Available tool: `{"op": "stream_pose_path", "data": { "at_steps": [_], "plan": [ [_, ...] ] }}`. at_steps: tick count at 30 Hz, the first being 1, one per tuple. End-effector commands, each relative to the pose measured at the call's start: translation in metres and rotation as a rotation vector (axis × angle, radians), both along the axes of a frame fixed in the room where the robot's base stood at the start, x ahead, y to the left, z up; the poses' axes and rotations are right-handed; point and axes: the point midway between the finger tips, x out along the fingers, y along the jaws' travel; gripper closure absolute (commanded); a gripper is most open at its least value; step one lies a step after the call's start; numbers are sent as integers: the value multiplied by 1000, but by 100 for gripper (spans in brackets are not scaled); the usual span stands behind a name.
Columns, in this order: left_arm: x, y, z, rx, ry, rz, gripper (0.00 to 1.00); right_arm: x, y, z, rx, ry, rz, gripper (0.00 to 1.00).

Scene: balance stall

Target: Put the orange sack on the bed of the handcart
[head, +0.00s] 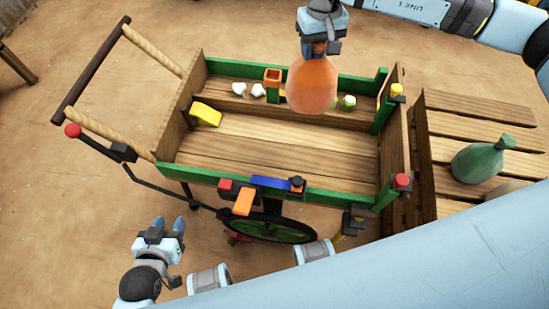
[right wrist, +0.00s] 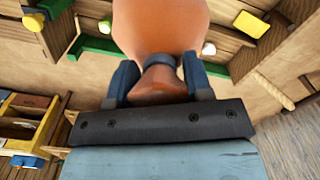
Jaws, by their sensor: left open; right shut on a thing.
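The orange sack (head: 312,84) hangs from my right gripper (head: 319,45), which is shut on its neck. The sack also fills the upper middle of the right wrist view (right wrist: 165,25), with the two fingers on either side of its tied neck. In the head view the sack overlaps the far part of the wooden handcart (head: 290,140); its exact height above the bed cannot be told. The cart's bed is bare planks in the middle. My left gripper (head: 172,226) is open and empty, low in front of the cart at the left.
A yellow block (head: 206,114) lies at the bed's left end. An orange box (head: 272,76) and small white things (head: 248,90) sit along the far side. A green sack (head: 478,161) rests on a slatted pallet (head: 455,125) at the right. The cart's handle (head: 92,70) extends left.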

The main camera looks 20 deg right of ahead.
Motion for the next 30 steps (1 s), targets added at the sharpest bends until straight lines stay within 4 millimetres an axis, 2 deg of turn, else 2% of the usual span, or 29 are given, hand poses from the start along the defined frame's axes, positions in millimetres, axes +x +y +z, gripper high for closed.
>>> {"op": "stream_pose_path", "data": {
  "at_steps": [1, 3, 6, 11, 17, 24, 30],
  "plan": [
    [1, 0, -17, 1, -2, -3, 57, 3, 1, -19, 3, -5, -1, 100],
    [1, 0, -27, 2, -1, -5, 43, 5, 1, -33, 3, -5, -2, 100],
    [2, -1, -36, -1, -7, -6, 43, 5, 2, -49, 4, -3, -21, 100],
    [4, -3, -46, -6, -15, -10, 43, -6, 7, -61, 8, 5, -129, 100],
    [4, -5, -48, -12, -20, -12, 43, -33, 12, -53, 11, 14, -378, 100],
    [4, -6, -47, -16, -24, -13, 43, -62, 7, -34, 6, 9, -671, 100],
    [4, -6, -48, -18, -26, -13, 43, -74, 2, -25, 3, -1, -813, 100]
  ]
}}
